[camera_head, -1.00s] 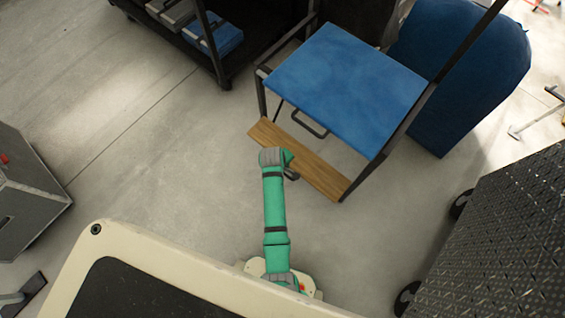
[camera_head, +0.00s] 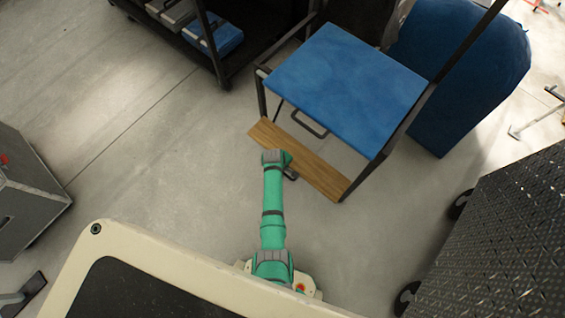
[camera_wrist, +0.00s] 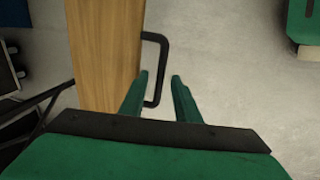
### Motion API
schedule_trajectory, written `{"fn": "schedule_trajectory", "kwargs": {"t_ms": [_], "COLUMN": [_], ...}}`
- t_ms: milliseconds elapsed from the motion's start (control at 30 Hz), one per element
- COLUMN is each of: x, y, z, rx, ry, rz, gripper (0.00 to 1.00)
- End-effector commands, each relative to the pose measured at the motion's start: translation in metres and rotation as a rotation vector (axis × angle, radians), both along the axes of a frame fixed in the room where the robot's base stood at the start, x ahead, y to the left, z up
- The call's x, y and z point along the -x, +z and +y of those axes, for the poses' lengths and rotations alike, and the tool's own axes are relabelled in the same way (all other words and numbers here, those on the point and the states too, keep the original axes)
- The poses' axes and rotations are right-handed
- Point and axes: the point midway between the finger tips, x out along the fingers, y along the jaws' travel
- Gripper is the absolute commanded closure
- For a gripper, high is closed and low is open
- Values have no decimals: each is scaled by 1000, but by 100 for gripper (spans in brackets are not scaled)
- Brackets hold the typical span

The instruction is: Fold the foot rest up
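The foot rest is a wooden board (camera_head: 315,172) that sticks out flat below the front of a chair with a blue seat (camera_head: 348,85). In the wrist view, the board (camera_wrist: 103,50) runs up the left of centre. A black U-shaped handle (camera_wrist: 164,65) stands out from its right edge. My gripper (camera_wrist: 160,77) is open, one green finger on each side of the handle's outer bar in the picture. I cannot tell whether the fingers touch it or how deep they reach. In the head view, my wrist hides the fingertips and part of the board's near edge.
A second black handle (camera_head: 309,125) shows by the seat's front edge. A dark shelf cart (camera_head: 222,75) stands behind left, a blue covered object (camera_head: 465,75) behind right. A grey case (camera_head: 28,195) is at far left, a black textured case (camera_head: 495,250) at right. Floor left of the arm is clear.

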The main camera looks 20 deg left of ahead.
Motion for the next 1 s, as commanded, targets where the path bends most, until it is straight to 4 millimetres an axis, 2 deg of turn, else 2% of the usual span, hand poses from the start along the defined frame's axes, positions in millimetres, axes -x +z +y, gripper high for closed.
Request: {"fn": "schedule_trajectory", "kwargs": {"t_ms": [367,467,500,767,1000], "x": [0,-1,-1,-2,-6], "y": [-5,-5,-5,-3,12], "z": [0,0,0,-1,-3], "rx": [0,0,0,-1,-31], "ry": [1,1,0,0,-6], "rz": [0,0,0,4,74], "gripper": [71,90,99,100,100]}}
